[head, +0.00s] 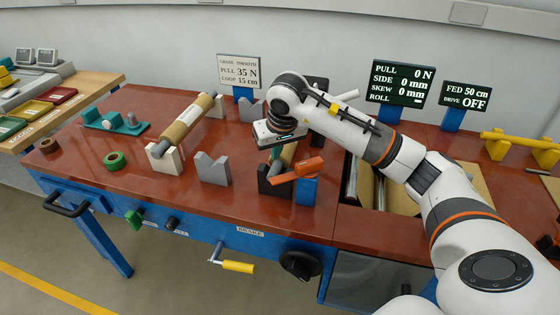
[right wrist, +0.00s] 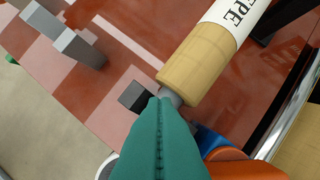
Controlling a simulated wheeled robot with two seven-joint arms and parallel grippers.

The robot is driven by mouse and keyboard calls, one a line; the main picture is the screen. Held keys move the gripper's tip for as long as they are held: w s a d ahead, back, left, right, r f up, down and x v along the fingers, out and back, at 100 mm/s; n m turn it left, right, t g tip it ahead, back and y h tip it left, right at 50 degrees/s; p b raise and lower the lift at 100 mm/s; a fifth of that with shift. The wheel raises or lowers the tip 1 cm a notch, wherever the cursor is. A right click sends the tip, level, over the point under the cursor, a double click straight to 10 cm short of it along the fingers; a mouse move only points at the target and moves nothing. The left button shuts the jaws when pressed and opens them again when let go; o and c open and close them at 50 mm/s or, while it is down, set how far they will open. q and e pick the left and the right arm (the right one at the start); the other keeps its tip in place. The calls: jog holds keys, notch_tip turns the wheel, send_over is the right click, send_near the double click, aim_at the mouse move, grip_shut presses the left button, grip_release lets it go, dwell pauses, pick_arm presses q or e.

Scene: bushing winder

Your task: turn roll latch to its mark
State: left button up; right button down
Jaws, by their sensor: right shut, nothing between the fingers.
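An orange lever (head: 302,169), which looks like the roll latch, sits on a blue block (head: 306,191) at the front of the winder. Its mark cannot be made out. Orange and blue parts also show at the lower right of the right wrist view (right wrist: 242,166). My right gripper (head: 277,153) points down just behind and left of the lever, with its teal fingers shut and empty. My left gripper is out of view.
A black V-block (head: 271,182) stands beside the blue block. A grey V-block (head: 213,168) and a tan roll on stands (head: 187,122) are to the left. The display (head: 401,83) reads pull 0 N; the other (head: 466,96) reads drive off. The red tabletop's front left is mostly clear.

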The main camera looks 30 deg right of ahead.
aim_at(297, 170)
jog(key=shift+x, duration=1)
jog(key=s+p, duration=0.1)
jog(key=s, duration=0.2)
jog(key=shift+s+a+p, duration=0.15)
jog(key=shift+a+p, duration=0.2)
jog(key=shift+s, duration=0.35)
